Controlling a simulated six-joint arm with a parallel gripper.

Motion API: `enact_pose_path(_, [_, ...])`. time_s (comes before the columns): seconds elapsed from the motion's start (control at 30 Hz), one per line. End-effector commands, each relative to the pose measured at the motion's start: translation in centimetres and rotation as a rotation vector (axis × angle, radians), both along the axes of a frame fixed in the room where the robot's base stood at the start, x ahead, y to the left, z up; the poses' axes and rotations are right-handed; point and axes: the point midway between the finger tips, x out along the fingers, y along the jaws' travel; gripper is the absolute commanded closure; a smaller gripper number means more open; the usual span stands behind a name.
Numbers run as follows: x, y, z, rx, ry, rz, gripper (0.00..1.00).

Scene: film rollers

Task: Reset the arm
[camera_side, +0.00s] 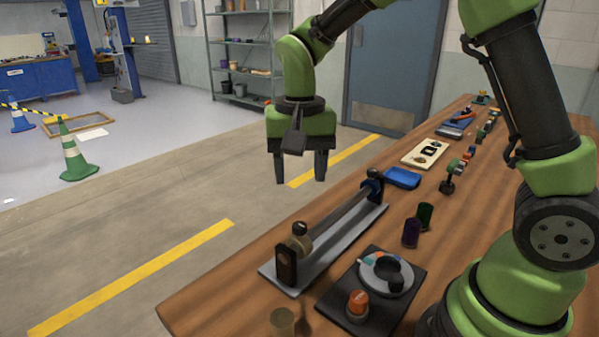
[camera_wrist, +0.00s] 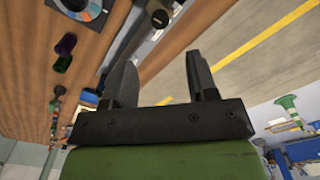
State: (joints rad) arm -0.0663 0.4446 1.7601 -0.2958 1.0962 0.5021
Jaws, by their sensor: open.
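My gripper (camera_side: 302,180) hangs at the end of my green arm, fingers pointing down and apart. It is open and holds nothing. In the side view it appears above and beyond the far left edge of the table (camera_side: 205,303), over the floor. In the wrist view the two dark fingers (camera_wrist: 160,85) stand apart with nothing between them. Below them show the table edge and the floor with a yellow line.
A roller stand (camera_side: 330,235) lies along the table's left edge. A black square base with a round dial (camera_side: 393,270), dark cylinders (camera_side: 411,233), a blue tray (camera_side: 402,177) and a cream board (camera_side: 425,152) stand on the table. A green cone (camera_side: 74,150) stands on the open floor.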

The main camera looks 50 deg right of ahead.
Motion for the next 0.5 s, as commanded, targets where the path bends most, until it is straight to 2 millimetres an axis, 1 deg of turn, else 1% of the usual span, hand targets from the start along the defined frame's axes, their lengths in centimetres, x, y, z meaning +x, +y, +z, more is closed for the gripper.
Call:
enact_pose_path(0.07, [-0.3, 0.0, 0.6, 0.005, -0.015, 0.007, 0.47])
enact_pose_path(0.13, [-0.9, 0.0, 1.7, 0.014, -0.045, 0.022, 0.47])
enact_pose_path(0.23, [-2.6, 0.0, 4.2, 0.035, -0.121, 0.063, 0.47])
enact_pose_path(0.3, [-4.3, 0.0, 6.1, 0.051, -0.187, 0.1, 0.47])
enact_pose_path(0.37, [-5.9, 0.1, 7.5, 0.062, -0.247, 0.136, 0.47])
enact_pose_path(0.4, [-7.0, 0.1, 8.3, 0.067, -0.285, 0.158, 0.47])
enact_pose_path(0.47, [-8.7, 0.2, 9.2, 0.073, -0.347, 0.192, 0.47])
enact_pose_path(0.5, [-9.8, 0.2, 9.8, 0.074, -0.387, 0.215, 0.47])
